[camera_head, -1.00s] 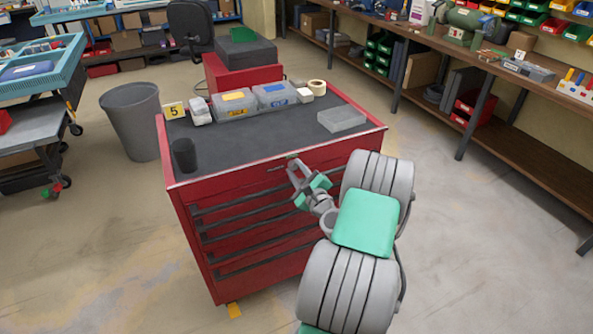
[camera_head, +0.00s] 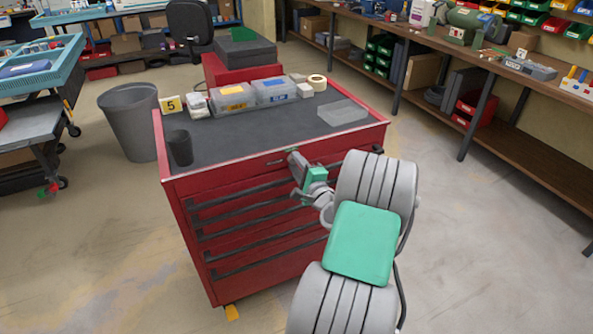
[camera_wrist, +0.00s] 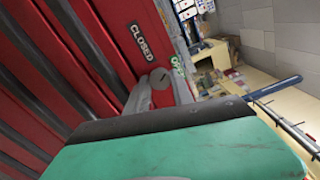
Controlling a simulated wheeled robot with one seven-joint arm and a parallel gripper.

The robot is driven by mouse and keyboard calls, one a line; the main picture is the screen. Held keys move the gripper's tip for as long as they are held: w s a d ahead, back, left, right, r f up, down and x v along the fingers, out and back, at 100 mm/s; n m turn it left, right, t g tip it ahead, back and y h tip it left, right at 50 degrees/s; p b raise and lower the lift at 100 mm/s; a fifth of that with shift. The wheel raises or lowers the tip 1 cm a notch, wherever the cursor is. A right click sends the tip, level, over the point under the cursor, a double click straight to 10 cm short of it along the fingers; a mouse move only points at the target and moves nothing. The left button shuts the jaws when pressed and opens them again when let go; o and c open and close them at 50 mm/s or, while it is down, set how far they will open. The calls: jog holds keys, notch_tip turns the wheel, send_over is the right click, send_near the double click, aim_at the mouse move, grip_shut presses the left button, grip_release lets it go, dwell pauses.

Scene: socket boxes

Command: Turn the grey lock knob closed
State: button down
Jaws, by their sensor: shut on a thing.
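The grey lock knob (camera_wrist: 160,78) is on the red front of the tool cabinet (camera_head: 250,215). In the wrist view it shows as a round face between my fingertips. A black "CLOSED" label (camera_wrist: 141,42) sits on one side of it and green "OPEN" lettering (camera_wrist: 178,66) on another. The knob's mark is too small to read clearly. My gripper (camera_wrist: 161,92) is shut on the knob, with a finger on either side. In the head view my gripper (camera_head: 293,158) is at the cabinet's upper front edge and hides the knob.
On the cabinet top stand a dark cup (camera_head: 180,148), clear boxes (camera_head: 235,99), a tape roll (camera_head: 317,81) and a grey tray (camera_head: 342,112). Drawer handles (camera_head: 240,218) run below the knob. A grey bin (camera_head: 130,120) stands left. The floor on the right is clear.

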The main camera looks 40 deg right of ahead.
jog(key=n+b, duration=0.3)
jog(key=shift+f+n, duration=0.25)
jog(key=shift+n, duration=0.15)
jog(key=n+b, duration=0.3)
jog(key=b, duration=0.1)
jog(key=shift+f+n+b, duration=0.1)
jog(key=shift+n+b, duration=0.2)
jog(key=n+b, duration=0.4)
jog(key=shift+b, duration=0.4)
jog(key=shift+r+n, duration=0.25)
jog(key=shift+n, duration=0.05)
jog(key=c, duration=1.4)
grip_release()
